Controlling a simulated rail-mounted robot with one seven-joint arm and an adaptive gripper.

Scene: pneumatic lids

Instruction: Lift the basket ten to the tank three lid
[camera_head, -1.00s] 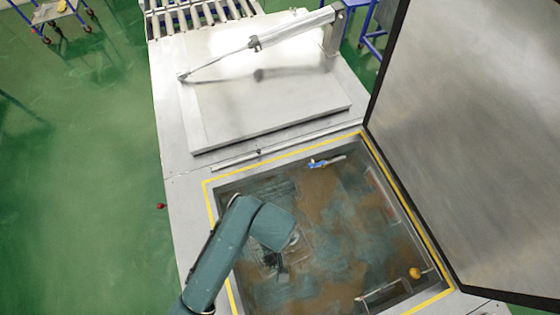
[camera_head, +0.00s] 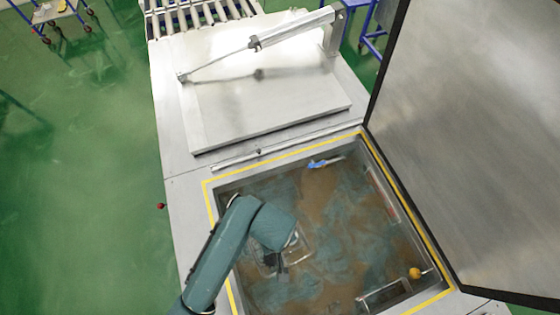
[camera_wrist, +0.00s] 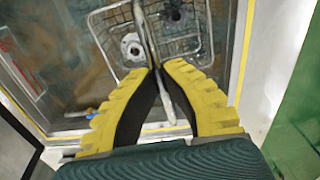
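A wire basket (camera_wrist: 185,30) with metal parts in it fills the top of the wrist view; in the head view its pale outline (camera_head: 298,246) shows under my arm, in murky liquid. My gripper (camera_wrist: 158,70) has yellow ridged fingers with black pads. Its fingertips meet around the basket's grey handle bar (camera_wrist: 145,32), which runs between them. In the head view the gripper (camera_head: 276,268) is largely hidden by my arm, inside the open tank (camera_head: 340,240). The tank's large lid (camera_head: 470,140) stands raised at the right. I cannot read any basket or tank number.
A closed steel lid (camera_head: 265,95) with a pneumatic cylinder (camera_head: 290,30) lies behind the open tank. A yellow ball float (camera_head: 415,273) sits at the tank's right front, and a blue fitting (camera_head: 320,163) at its back. Green floor is free at left.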

